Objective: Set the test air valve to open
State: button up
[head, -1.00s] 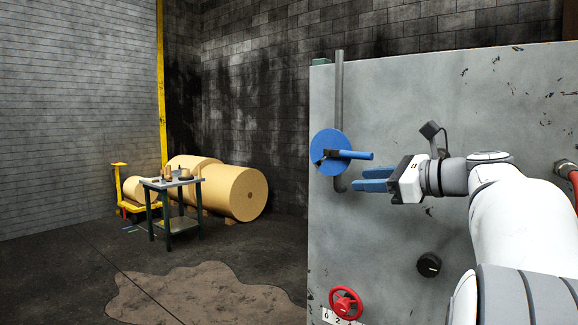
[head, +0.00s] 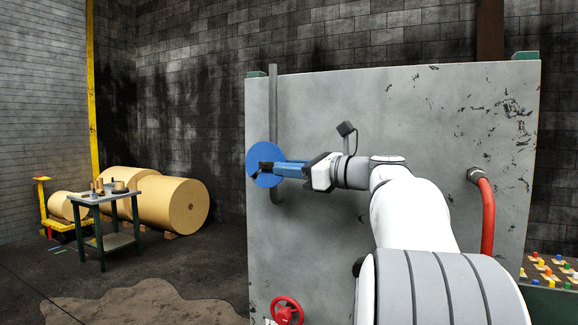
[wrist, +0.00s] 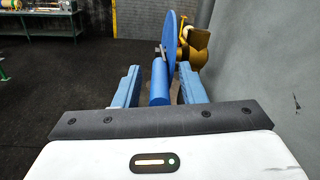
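The valve with a blue round disc (head: 262,152) and a blue bar handle is on the vertical pipe (head: 273,95) at the left edge of the grey panel. In the wrist view the disc (wrist: 171,42) is seen edge-on, and the blue handle (wrist: 160,82) points toward me. My gripper (head: 278,168) is at the handle. In the wrist view its two blue fingers (wrist: 160,68) stand open on either side of the handle, with a narrow gap on each side. In the head view the fingers largely hide the handle.
The grey panel (head: 420,120) stands close beside my arm. It carries a red handwheel (head: 287,311) low down and a red hose (head: 487,215) on the right. A button console (head: 550,272) is at far right. A work table (head: 103,197) and paper rolls (head: 185,207) stand left.

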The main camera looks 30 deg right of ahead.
grip_shut()
dwell(0.4)
jog(key=shift+a, duration=0.1)
